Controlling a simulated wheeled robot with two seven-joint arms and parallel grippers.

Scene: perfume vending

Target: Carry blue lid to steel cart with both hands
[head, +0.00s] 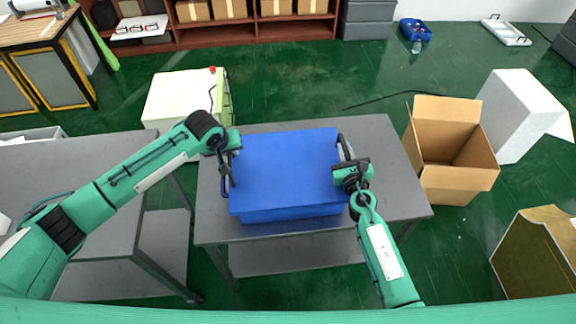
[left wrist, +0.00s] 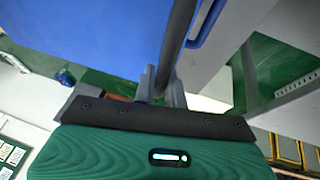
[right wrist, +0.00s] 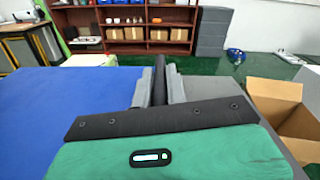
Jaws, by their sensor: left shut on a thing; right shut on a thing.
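The blue lid (head: 285,165) has a broad flat top, a narrower blue part under its front edge and a dark bar handle on each side. It is level over the grey steel cart (head: 395,185) in the middle of the head view; I cannot tell whether it touches the top. My left gripper (head: 227,160) is shut on the left handle, whose dark bar runs between the fingers (left wrist: 163,82) in the left wrist view. My right gripper (head: 350,168) is shut on the right handle, and its fingers (right wrist: 160,88) clasp that bar in the right wrist view.
Another grey table (head: 90,165) stands at the left, with a gap before the cart. A white cabinet (head: 175,97) is behind. An open cardboard box (head: 450,185) and a white block (head: 515,110) stand close to the cart's right. The cart's top has bare room at its right.

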